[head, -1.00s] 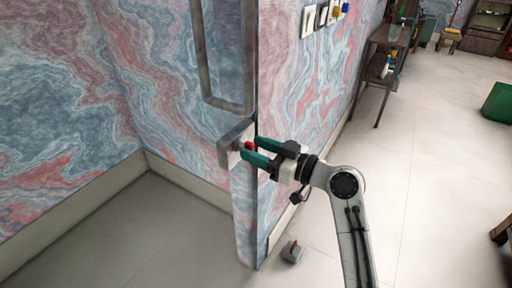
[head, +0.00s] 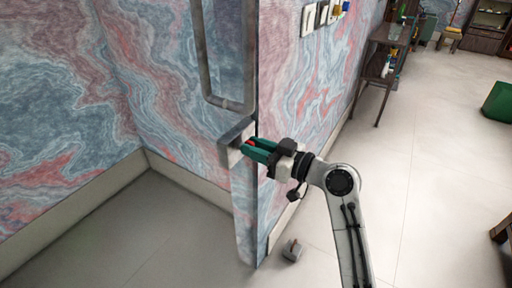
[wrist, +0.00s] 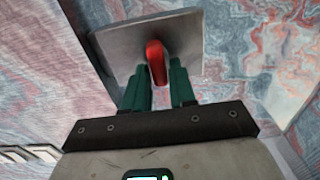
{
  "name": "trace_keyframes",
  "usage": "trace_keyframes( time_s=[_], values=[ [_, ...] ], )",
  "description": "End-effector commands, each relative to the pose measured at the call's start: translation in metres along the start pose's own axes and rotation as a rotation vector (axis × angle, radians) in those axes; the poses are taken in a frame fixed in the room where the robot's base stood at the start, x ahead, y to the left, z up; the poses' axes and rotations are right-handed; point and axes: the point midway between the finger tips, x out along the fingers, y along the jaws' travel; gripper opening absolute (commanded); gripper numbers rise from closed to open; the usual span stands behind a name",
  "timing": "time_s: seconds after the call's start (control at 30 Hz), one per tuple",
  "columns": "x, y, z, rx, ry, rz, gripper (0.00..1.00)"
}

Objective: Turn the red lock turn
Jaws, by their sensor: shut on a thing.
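The red lock turn (wrist: 156,62) sticks out from a square grey metal plate (wrist: 125,42). In the head view the plate (head: 228,152) sits on the edge of the patterned panel, below a long metal handle, and only a bit of the red turn (head: 249,143) shows. My gripper (head: 254,149) has green fingers and reaches it from the right. In the wrist view the fingers (wrist: 157,88) stand on either side of the red turn's lower end and are shut on it. The contact itself is partly hidden.
The long metal handle (head: 205,75) hangs just above the plate. A small grey object (head: 292,250) lies on the floor below my arm. A dark side table (head: 378,70) stands along the wall at the back right. The floor to the right is largely clear.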

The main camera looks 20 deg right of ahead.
Motion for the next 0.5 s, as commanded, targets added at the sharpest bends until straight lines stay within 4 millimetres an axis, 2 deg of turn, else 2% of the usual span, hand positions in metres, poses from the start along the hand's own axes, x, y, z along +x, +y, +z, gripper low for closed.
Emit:
trace_keyframes(
  time_s=[0.27,0.5],
  values=[
    [-0.0001,0.0004,-0.0003,0.03,-0.001,0.0,0.0],
    [-0.0003,0.0022,-0.0012,0.155,-0.001,0.001,0.0]
  ],
)
